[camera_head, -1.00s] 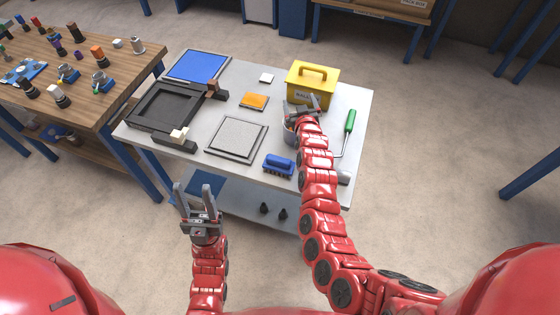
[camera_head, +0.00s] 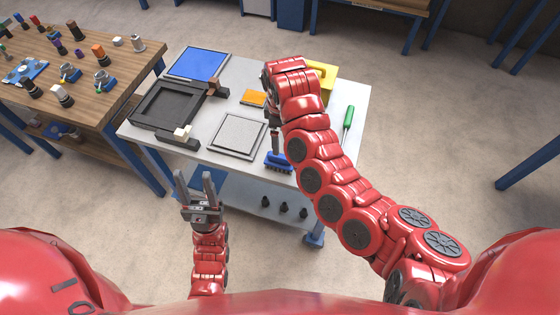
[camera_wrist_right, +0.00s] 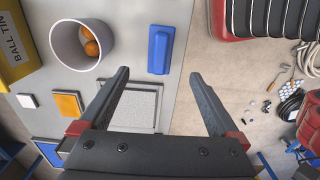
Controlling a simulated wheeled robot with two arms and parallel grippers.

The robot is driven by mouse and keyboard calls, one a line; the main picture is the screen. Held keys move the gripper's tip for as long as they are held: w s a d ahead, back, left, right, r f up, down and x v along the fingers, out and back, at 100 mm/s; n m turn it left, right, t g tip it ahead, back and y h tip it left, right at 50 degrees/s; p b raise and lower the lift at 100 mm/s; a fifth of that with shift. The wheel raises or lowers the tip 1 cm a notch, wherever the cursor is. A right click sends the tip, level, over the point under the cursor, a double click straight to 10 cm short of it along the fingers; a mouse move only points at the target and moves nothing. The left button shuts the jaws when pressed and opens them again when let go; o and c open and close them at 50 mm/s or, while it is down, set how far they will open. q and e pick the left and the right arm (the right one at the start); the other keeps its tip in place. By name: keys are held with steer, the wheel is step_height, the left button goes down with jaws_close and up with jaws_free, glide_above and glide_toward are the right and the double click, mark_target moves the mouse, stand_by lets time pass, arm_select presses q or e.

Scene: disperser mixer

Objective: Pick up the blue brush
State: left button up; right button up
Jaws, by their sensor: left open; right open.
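The blue brush (camera_head: 279,164) lies near the front edge of the grey table, and part of it is hidden by my right gripper in the head view. In the right wrist view the brush (camera_wrist_right: 160,50) lies just beyond the fingertips, roughly centred between them and not touching them. My right gripper (camera_wrist_right: 160,75) is open and empty, pointing down above the table; in the head view its fingers (camera_head: 276,143) show just above the brush. My left gripper (camera_head: 194,178) is open and empty in front of the table, fingers pointing up.
A grey bucket with orange balls (camera_wrist_right: 66,48) and a yellow box (camera_head: 325,80) stand near the brush. A square grey plate (camera_head: 239,134) lies left of it, and a green-handled tool (camera_head: 348,117) lies right. A black frame (camera_head: 165,105) sits farther left.

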mark_target(280, 161)
step_height(280, 161, down, 8)
steer(key=p, duration=0.2)
steer(key=shift+r+p, duration=0.25)
steer(key=shift+p, duration=0.05)
steer(key=shift+f, duration=0.6)
steer(key=shift+f+p, duration=0.45)
step_height(280, 161, down, 3)
steer(key=shift+s+a+f, duration=0.1)
steer(key=shift+a+f, duration=0.05)
steer(key=shift+f, duration=0.55)
steer(key=shift+c, duration=0.3)
steer(key=c, duration=1.5)
